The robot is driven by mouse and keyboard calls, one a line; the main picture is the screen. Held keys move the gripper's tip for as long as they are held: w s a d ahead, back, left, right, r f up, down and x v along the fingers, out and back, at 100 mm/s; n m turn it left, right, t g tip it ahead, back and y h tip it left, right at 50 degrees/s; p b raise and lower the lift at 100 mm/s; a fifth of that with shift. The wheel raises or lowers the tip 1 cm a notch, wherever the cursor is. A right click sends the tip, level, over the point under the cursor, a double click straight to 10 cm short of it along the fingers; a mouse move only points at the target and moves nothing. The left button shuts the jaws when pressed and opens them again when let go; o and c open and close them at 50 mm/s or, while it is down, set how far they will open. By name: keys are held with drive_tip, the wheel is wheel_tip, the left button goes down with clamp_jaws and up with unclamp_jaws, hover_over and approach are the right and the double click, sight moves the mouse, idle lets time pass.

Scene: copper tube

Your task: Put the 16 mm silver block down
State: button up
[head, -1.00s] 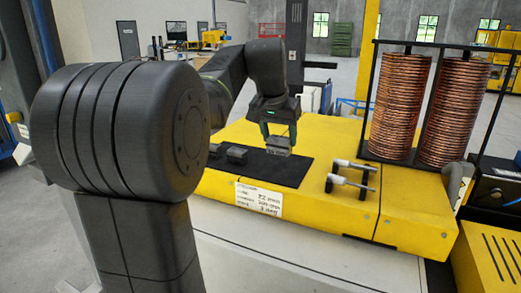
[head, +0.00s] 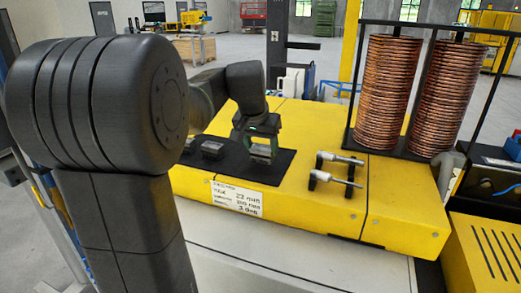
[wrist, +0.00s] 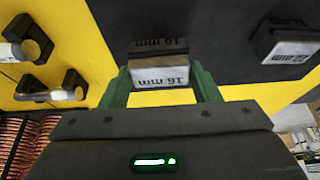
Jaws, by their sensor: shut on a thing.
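The 16 mm silver block (wrist: 160,75) sits between the green fingers of my gripper (wrist: 160,88) in the wrist view. A bright face and a darker face of it both read 16 mm. In the head view my gripper (head: 262,146) is shut on the block (head: 262,153), over the right part of the black mat (head: 232,167). The block is low, at or just above the mat; I cannot tell whether it touches.
Two other blocks (head: 212,149) (head: 188,144) sit on the mat to the left; one reads 22 mm in the wrist view (wrist: 287,45). Pegs with pale rods (head: 338,170) stand right of the mat on the yellow bench (head: 300,205). Copper coils (head: 388,90) stand behind.

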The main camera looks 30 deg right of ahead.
drive_tip(key=shift+f, duration=0.8)
drive_tip(key=shift+f, duration=0.15)
drive_tip(key=o, duration=1.5)
drive_tip(key=shift+c, duration=0.2)
drive_tip(key=v, duration=1.2)
drive_tip(key=shift+b, duration=0.45)
